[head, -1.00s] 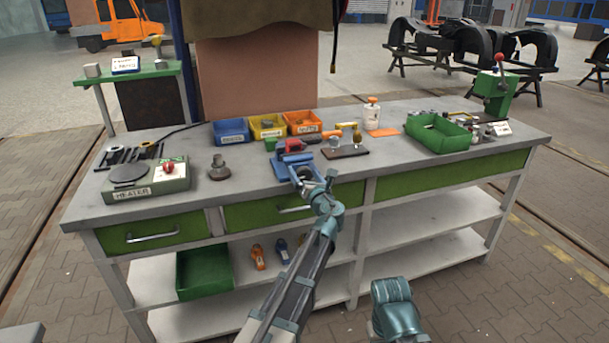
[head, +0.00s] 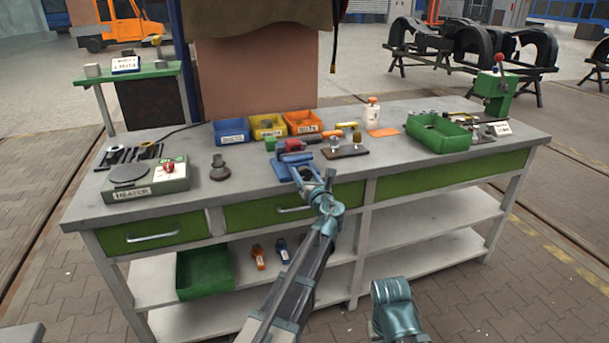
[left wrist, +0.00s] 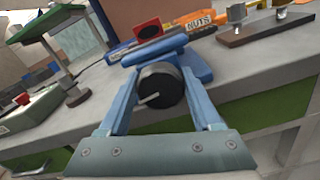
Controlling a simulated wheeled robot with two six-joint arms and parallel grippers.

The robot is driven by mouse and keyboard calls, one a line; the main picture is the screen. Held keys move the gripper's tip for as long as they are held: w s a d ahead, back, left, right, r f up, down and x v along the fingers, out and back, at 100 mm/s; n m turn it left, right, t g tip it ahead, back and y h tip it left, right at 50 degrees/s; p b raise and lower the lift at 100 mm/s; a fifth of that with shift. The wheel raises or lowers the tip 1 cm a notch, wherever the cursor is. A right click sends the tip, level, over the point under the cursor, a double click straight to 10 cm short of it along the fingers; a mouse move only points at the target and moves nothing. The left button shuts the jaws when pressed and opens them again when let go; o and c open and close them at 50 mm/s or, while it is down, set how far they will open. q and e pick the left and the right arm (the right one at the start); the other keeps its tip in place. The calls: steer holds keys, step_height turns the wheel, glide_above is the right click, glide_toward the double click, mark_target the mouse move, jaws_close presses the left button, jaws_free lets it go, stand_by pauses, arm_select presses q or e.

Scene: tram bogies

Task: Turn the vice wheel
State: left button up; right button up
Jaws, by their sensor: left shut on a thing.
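The blue vice (head: 291,159) stands at the front edge of the workbench, near its middle. Its wheel (left wrist: 161,88) is dark and round with a thin pale handle, and shows in the left wrist view between the two blue fingers. My left gripper (head: 299,175) reaches the vice from the front and is shut on the wheel. In the left wrist view the fingers (left wrist: 160,95) lie on either side of the wheel. In the head view the gripper mostly hides the wheel.
The heater (head: 146,180) and a small dark metal part (head: 219,168) stand left of the vice. Blue, yellow and orange bins (head: 302,122) are behind it. A wooden block with fittings (head: 345,152) is close on its right, and a green tray (head: 438,132) stands farther right.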

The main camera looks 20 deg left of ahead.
arm_select(q)
steer(key=shift+s+a+n, duration=0.1)
steer(key=shift+n, duration=3)
steer(key=o, duration=1.4)
steer(key=v, duration=1.4)
steer(key=shift+a, duration=0.15)
